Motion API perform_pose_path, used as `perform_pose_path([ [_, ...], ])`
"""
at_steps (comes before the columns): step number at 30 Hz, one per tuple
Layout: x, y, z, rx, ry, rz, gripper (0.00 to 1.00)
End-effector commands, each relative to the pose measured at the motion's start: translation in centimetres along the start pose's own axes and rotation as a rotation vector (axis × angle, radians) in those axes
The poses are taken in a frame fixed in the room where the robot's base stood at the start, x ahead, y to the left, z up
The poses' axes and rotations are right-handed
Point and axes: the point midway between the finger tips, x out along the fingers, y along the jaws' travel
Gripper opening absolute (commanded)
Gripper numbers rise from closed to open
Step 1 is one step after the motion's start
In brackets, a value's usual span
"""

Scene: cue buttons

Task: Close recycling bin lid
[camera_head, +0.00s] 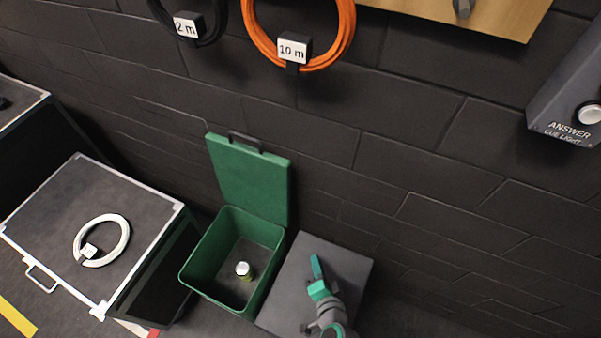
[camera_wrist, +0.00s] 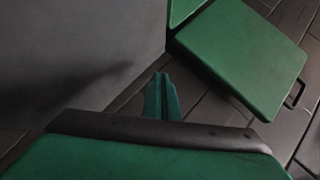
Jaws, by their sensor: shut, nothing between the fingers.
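The green recycling bin (camera_head: 190,275) stands open on the floor against the dark wall. Its green lid (camera_head: 250,180) is raised, leaning back toward the wall, with a dark handle (camera_head: 245,140) at its top edge. A small can (camera_head: 243,269) lies inside on the bin's floor. My gripper (camera_head: 316,265), with teal fingers, is above the grey box to the right of the bin, apart from the lid. In the wrist view the fingers (camera_wrist: 161,90) are together and empty. The lid (camera_wrist: 240,55) shows at the upper right there.
The grey box (camera_head: 350,265) stands right beside the bin. A black case (camera_head: 135,195) with a white cable coil (camera_head: 101,240) is at the left. Orange (camera_head: 345,40) and black cable coils hang on the wall above. A grey cue light box (camera_head: 565,95) is at the upper right.

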Motion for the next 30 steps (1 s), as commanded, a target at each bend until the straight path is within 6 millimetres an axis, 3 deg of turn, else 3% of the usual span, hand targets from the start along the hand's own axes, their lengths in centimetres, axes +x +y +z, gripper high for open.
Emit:
perform_pose_path([
  [3,2.7,-2.5,-2.5,0.118,-0.071,-0.085,0.00],
  [9,5.0,-8.1,-6.7,0.268,-0.230,-0.256,0.00],
  [18,3.6,-16.3,-12.7,0.341,-0.454,-0.494,0.00],
  [24,2.5,-18.4,-14.1,0.338,-0.522,-0.557,0.00],
  [30,3.5,-19.4,-13.5,0.338,-0.532,-0.563,0.00],
])
